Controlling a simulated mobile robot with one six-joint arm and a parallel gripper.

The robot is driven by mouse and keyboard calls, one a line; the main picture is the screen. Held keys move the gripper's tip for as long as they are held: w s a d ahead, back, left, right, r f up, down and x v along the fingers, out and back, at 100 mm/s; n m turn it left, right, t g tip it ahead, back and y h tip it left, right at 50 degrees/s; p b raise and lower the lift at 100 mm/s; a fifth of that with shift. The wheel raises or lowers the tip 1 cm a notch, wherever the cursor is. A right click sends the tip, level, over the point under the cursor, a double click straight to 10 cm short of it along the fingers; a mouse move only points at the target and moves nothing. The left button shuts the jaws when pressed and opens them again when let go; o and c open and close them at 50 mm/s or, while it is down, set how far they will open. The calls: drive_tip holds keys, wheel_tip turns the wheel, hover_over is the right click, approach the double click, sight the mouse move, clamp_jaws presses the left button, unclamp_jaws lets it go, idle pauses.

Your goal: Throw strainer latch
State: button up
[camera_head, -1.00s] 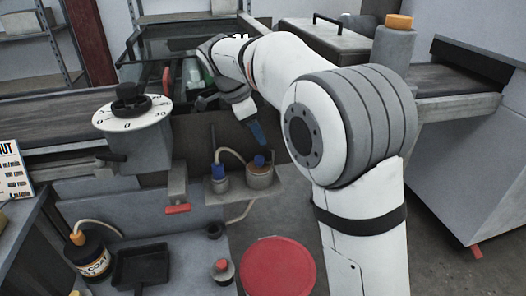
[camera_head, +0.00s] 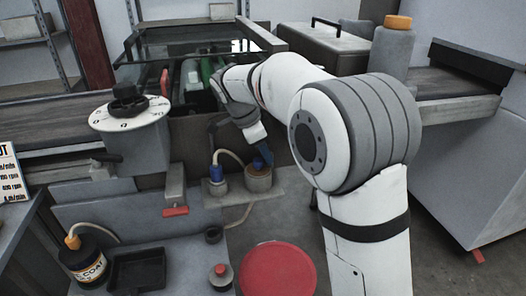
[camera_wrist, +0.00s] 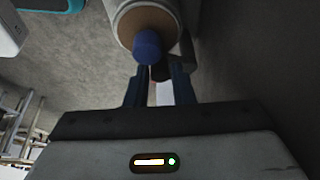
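Two small pots stand on a shelf below the conveyor: a left one with a blue cap (camera_head: 216,173) and pale hose, and a right one, a grey canister (camera_head: 259,182) with a brown top. My gripper (camera_head: 264,155) is at the right canister's top, pointing down. In the wrist view the brown-faced canister (camera_wrist: 146,22) carries a blue knob (camera_wrist: 147,46), with a dark stub (camera_wrist: 160,72) beside it. My gripper (camera_wrist: 160,92) has its fingers apart around or just short of the stub; contact cannot be told. Which part is the strainer latch is unclear.
A red-tipped lever (camera_head: 175,211) hangs left of the shelf. A dial housing (camera_head: 130,115) stands further left. A coat bottle (camera_head: 85,262), black tray (camera_head: 137,270), red-topped button (camera_head: 220,274) and red round lid (camera_head: 278,268) lie in front. The conveyor runs behind.

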clamp_jaws()
drive_tip(key=shift+s+d+n+t+b, duration=0.1)
drive_tip(key=shift+d+n+t+b, duration=0.25)
drive_tip(key=shift+n, duration=0.45)
drive_tip(key=shift+d+n+t+y, duration=0.2)
drive_tip(key=shift+d+n+t, duration=0.05)
drive_tip(key=shift+n, duration=0.45)
drive_tip(key=shift+d+n+t+y, duration=0.2)
drive_tip(key=shift+d+n, duration=0.05)
drive_tip(key=shift+n, duration=0.45)
drive_tip(key=shift+o, duration=2.2)
unclamp_jaws()
drive_tip(key=shift+r, duration=0.1)
drive_tip(key=p+v, duration=0.1)
drive_tip(key=v, duration=0.6)
drive_tip(key=shift+s+a+r+p, duration=0.1)
drive_tip(key=shift+a+r+p, duration=0.05)
drive_tip(key=shift+r+p, duration=0.15)
